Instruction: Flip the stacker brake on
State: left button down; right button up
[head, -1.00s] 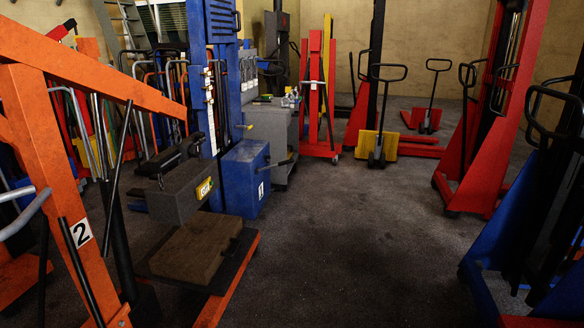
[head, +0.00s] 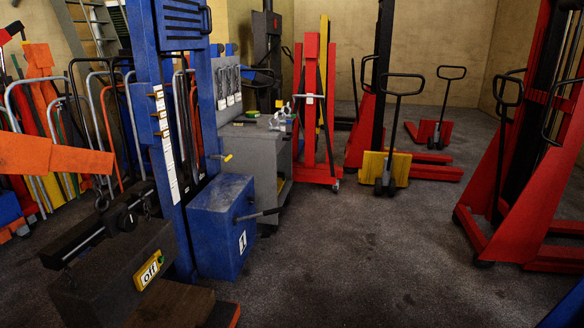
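A blue stacker (head: 171,110) with a tall mast stands at left centre. Its blue lower box (head: 222,228) bears a white "1" plate, and a dark lever (head: 260,214) sticks out to the right, roughly level. In front of it is a dark grey box (head: 108,262) with a yellow "off" plate (head: 150,270) and a small green spot beside the plate. Red stackers stand at the right (head: 520,190) and at the back (head: 368,125). I cannot tell which part is the brake. Neither of my grippers is in view.
A grey cabinet (head: 262,152) stands behind the blue stacker. A yellow pallet truck (head: 373,168) and a red one (head: 433,131) stand further back. An orange beam (head: 50,156) and several trolleys crowd the left. The floor (head: 370,250) at centre front is clear.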

aim_at(265, 235)
jog(key=i, duration=3.65)
jog(key=z, duration=0.15)
